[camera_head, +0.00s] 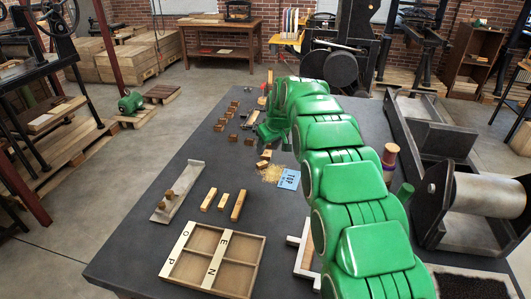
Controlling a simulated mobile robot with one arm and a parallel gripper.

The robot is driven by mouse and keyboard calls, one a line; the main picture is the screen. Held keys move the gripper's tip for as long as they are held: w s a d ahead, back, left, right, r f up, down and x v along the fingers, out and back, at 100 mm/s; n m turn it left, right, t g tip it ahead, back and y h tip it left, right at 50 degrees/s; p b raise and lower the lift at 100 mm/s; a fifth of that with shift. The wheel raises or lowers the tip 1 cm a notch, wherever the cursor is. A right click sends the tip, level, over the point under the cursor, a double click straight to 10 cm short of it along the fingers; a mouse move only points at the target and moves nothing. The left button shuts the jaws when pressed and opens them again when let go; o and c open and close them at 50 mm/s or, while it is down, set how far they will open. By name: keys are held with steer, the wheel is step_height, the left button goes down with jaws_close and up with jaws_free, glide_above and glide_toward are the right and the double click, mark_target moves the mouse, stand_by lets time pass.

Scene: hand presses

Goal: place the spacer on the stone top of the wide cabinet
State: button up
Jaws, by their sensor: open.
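The wide cabinet's dark stone top (140,238) fills the middle of the view. My green arm reaches across it from the front right. My gripper (266,146) is at the arm's far end, low over the top and small in the picture; its jaws are open. A small wooden block (265,155) shows just below it, with another close by; I cannot tell whether the gripper touches either. Three wooden strips (222,202) lie nearer the front. I cannot tell which piece is the spacer. My arm hides part of the top.
A compartment tray (262,250) lettered O, P, E, N is at the front, with a pale composing stick (178,190) to its left. Several small blocks (232,138) lie farther back. A blue card (289,179) lies mid-top. A roller press (485,195) stands right.

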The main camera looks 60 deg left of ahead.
steer(key=shift+v, duration=1.45)
